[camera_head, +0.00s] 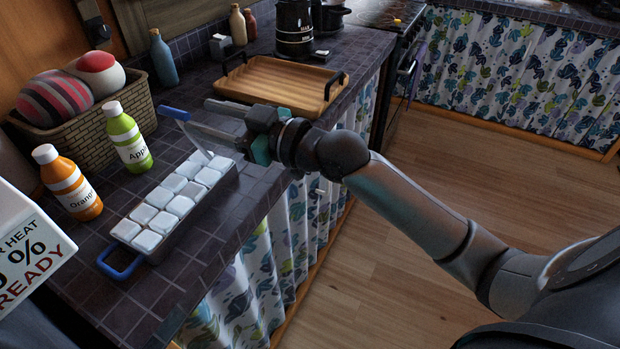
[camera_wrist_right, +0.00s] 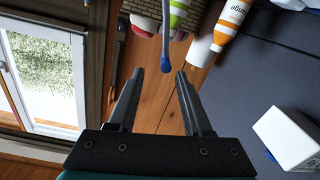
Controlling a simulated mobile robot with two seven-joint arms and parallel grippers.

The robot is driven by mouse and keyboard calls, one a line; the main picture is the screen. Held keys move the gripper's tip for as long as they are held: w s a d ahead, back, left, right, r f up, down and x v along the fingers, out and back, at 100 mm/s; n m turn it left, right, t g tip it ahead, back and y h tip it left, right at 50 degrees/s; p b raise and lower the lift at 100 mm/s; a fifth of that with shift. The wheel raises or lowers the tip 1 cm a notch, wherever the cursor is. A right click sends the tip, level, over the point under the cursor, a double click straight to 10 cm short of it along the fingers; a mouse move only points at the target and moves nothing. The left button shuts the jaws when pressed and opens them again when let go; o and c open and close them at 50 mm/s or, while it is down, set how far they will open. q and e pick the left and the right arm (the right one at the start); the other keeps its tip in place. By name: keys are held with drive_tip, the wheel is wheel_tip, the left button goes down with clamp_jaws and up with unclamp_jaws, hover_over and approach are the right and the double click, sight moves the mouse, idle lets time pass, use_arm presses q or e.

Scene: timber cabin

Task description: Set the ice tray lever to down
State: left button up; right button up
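The ice tray (camera_head: 185,222) lies on the dark tiled counter, filled with white cubes, with a blue handle (camera_head: 121,267) at its near end. Its lever (camera_head: 197,143) rises from the far end, tilted up, with a blue tip (camera_head: 175,114). In the right wrist view the lever's blue tip (camera_wrist_right: 167,63) appears between the lines of the fingers, near their tips. My right gripper (camera_head: 197,113) is open and empty, its fingers pointing left beside the raised lever; it also shows in the wrist view (camera_wrist_right: 159,72). Contact with the lever cannot be told. My left gripper is not in view.
A green bottle (camera_head: 128,137), an orange bottle (camera_head: 68,183) and a wicker basket (camera_head: 92,142) stand left of the tray. A wooden tray (camera_head: 330,80) lies behind my right gripper. A white printed box (camera_head: 25,250) is at the left edge.

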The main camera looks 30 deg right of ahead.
drive_tip(key=v, duration=0.8)
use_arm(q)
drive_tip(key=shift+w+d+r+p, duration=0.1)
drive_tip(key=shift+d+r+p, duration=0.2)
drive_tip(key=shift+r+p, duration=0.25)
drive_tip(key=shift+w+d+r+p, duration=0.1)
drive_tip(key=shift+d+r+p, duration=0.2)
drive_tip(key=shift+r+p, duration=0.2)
use_arm(e)
drive_tip(key=w+d+f+m+h, duration=0.1)
drive_tip(key=d+f+h, duration=0.1)
drive_tip(key=d+f, duration=0.2)
drive_tip(key=w+d+f+m+h, duration=0.2)
drive_tip(key=d+f, duration=0.2)
drive_tip(key=f, duration=0.5)
drive_tip(key=w+d+f+m+g+h, duration=0.1)
drive_tip(key=w+d+f+m+h, duration=0.1)
drive_tip(key=f, duration=0.5)
drive_tip(key=shift+d+f+h, duration=0.35)
drive_tip(key=shift+d+h, duration=0.15)
drive_tip(key=shift+d, duration=0.4)
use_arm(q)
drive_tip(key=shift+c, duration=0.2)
use_arm(e)
drive_tip(key=shift+w, duration=0.15)
